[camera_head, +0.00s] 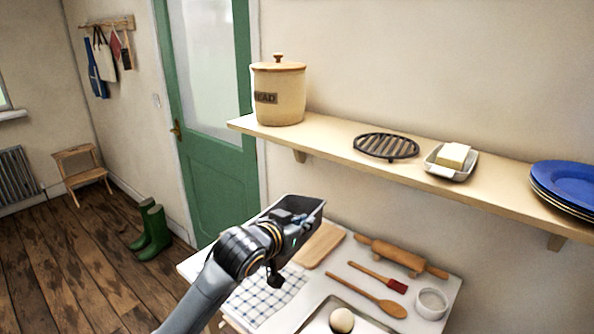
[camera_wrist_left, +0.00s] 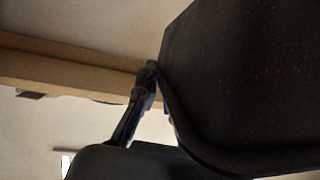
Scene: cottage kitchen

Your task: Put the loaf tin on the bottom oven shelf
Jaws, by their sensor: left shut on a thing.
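The dark loaf tin (camera_head: 314,206) is held above the back left part of the worktop, its upper rim showing behind my left gripper (camera_head: 294,220). My left gripper is shut on the tin. In the left wrist view the tin (camera_wrist_left: 245,80) fills the right side as a dark, close surface, with a gripper finger (camera_wrist_left: 140,105) against its left edge. Much of the tin is hidden by the gripper in the head view. The oven and its shelves are not in view. My right gripper is not in view.
A wall shelf (camera_head: 330,139) runs above the worktop (camera_head: 405,292), carrying a bread crock (camera_head: 279,95), trivet (camera_head: 386,146), butter dish (camera_head: 451,162) and blue plates (camera_head: 566,186). A board (camera_head: 319,247), checked cloth (camera_head: 262,297), rolling pin (camera_head: 402,256), brush, spoon and bowl (camera_head: 432,303) lie below. Open floor is at left.

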